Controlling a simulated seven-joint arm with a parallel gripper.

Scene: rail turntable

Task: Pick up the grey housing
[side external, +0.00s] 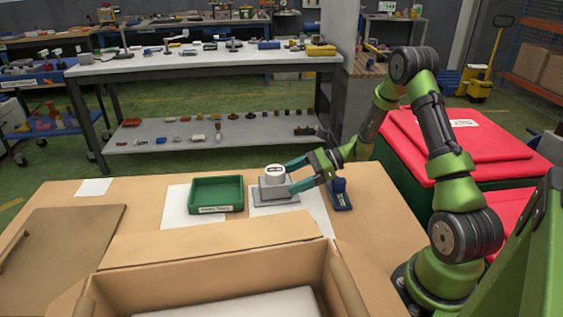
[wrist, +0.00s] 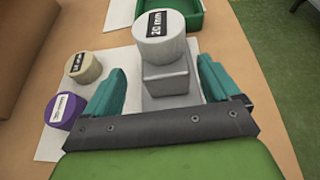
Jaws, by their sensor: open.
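The grey housing (side external: 279,191) is a blocky grey part on a white sheet on the brown table, with a white round piece (side external: 275,173) showing at its top. In the wrist view the grey block (wrist: 168,78) stands between my teal fingers, and the white piece, marked "20 mm" (wrist: 166,35), hides its far upper part. My gripper (side external: 290,177) comes in from the right and is open, one finger on each side of the housing. In the wrist view (wrist: 162,68) a gap shows on the left; contact on the right is hard to judge.
A green tray (side external: 216,195) stands left of the housing. A blue device (side external: 341,194) stands close on its right. Beige (wrist: 83,67) and purple (wrist: 63,110) round pieces show left of my fingers in the wrist view. An open cardboard box (side external: 215,262) is in front.

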